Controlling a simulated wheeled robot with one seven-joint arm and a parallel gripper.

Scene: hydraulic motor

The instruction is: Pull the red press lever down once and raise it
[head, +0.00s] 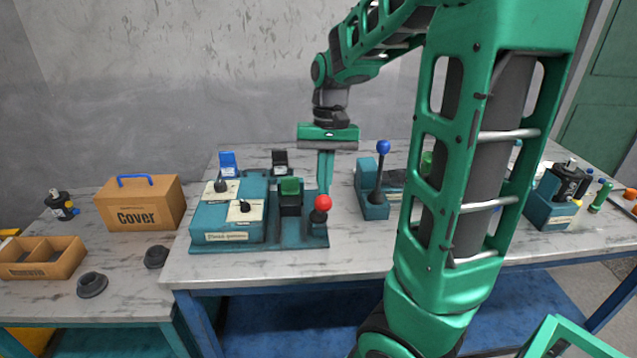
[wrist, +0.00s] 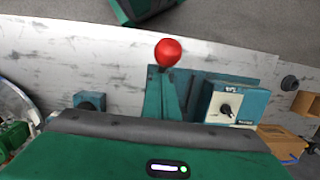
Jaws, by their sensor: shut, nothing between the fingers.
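The red press lever's ball knob (head: 323,202) sits at the front right corner of the teal press fixture (head: 285,243), on a short dark stem. My gripper (head: 325,188) points straight down just above and behind the red knob, with its green fingers together and empty. In the head view the fingertips end close to the knob; I cannot tell whether they touch it. In the wrist view the red knob (wrist: 168,52) shows just beyond the tips of my gripper (wrist: 165,75).
A blue-knobbed lever (head: 383,147) on a teal base stands to the right. Control boxes with dark knobs (head: 244,206) fill the fixture's left side. A Cover box (head: 140,205) and an open wooden tray (head: 42,258) are at left. The bench front (head: 240,270) is clear.

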